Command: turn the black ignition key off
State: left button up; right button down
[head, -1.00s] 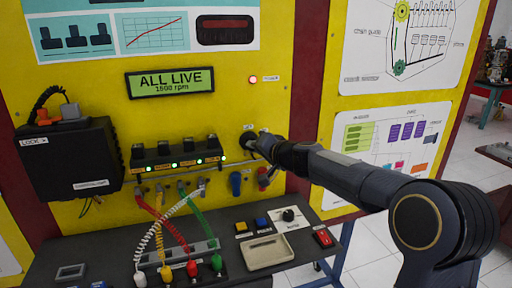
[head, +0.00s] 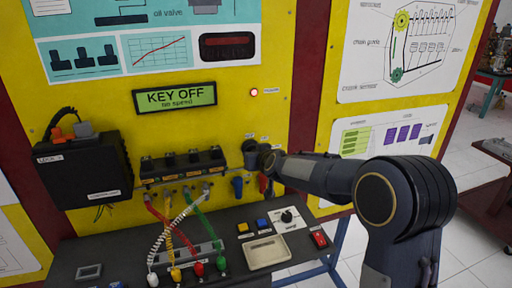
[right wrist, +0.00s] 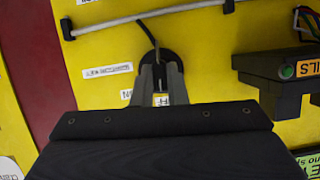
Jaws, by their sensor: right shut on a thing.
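The black ignition key switch (head: 249,148) is on the yellow panel, right of the row of black coils. In the right wrist view its round black body (right wrist: 174,57) shows behind the fingertips. My right gripper (head: 257,153) reaches it from the right. In the right wrist view the gripper (right wrist: 160,80) is shut on the key, whose grip is mostly hidden between the fingers. The display (head: 175,96) reads "KEY OFF" and "no speed". My left gripper is not in view.
Black coils (head: 183,162) with coloured leads stand left of the key. A grey cable (right wrist: 150,17) runs close to it in the wrist view. Below, the dark bench holds a beige tray (head: 267,253), a dial (head: 288,216) and a red button (head: 319,239).

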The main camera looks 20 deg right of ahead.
jog(key=shift+n+h+p, duration=0.3)
jog(key=shift+p, duration=0.2)
jog(key=shift+f, duration=0.1)
jog(key=c, duration=1.4)
grip_release()
jog(key=shift+c, duration=0.2)
jog(key=v, duration=0.7)
jog(key=shift+s+p, duration=0.3)
jog(key=shift+s, duration=0.05)
